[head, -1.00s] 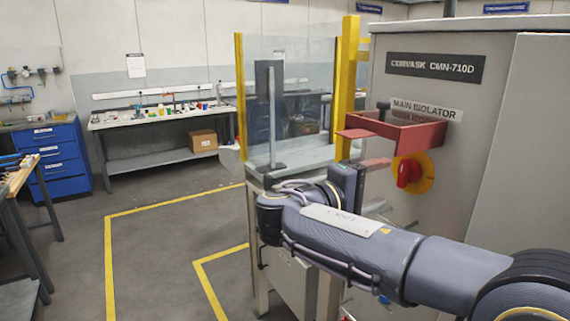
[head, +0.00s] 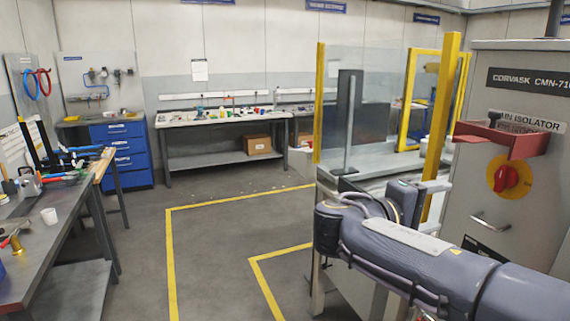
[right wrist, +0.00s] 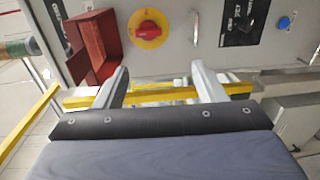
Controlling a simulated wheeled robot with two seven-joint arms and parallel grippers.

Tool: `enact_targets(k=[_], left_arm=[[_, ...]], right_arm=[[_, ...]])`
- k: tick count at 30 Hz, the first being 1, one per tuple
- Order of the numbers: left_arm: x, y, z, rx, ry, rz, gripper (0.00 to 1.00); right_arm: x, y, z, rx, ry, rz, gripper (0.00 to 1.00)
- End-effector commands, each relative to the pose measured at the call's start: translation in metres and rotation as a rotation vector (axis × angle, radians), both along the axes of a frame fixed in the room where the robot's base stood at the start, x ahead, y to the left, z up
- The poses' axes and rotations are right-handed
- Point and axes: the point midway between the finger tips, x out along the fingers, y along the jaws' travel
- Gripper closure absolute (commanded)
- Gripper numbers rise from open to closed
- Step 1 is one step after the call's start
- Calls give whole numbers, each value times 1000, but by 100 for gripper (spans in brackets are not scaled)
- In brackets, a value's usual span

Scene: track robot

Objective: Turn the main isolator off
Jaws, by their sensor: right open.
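The main isolator is a red rotary knob (head: 512,178) on a yellow round plate (head: 495,172), on the front of the grey cabinet (head: 475,215). A red box-like guard (head: 520,146) stands out above the knob, under the MAIN ISOLATOR label (head: 535,122), leaving the knob uncovered. In the right wrist view the knob (right wrist: 149,31) lies beyond the fingers and the guard (right wrist: 92,45) is left of it. My right gripper (right wrist: 162,86) is open and empty, apart from the knob. In the head view my right gripper (head: 435,187) is left of the knob. My left gripper is out of view.
A metal handle (head: 490,222) sits below the knob. Yellow posts (head: 440,130) and a clear-panelled enclosure (head: 350,110) stand left of the cabinet. A blue button (right wrist: 284,22) shows in the wrist view. A workbench (head: 50,230) is at left; the marked floor between is clear.

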Motion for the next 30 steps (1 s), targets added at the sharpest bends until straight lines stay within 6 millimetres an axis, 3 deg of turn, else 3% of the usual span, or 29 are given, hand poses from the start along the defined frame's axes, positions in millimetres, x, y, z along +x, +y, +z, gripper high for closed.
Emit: enact_targets(k=[11,17,20,24,27,30], left_arm=[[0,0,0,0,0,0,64],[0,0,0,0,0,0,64],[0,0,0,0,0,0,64],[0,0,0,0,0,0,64],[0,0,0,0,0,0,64],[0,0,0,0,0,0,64]], right_arm=[[-29,-48,-58,255,141,-10,36],[-74,-73,-117,544,238,-10,36],[-113,-75,-156,773,272,-9,36],[-185,-43,-212,1212,235,-4,36],[-222,-6,-234,1490,136,-5,36],[-243,24,-244,1691,15,-12,36]])
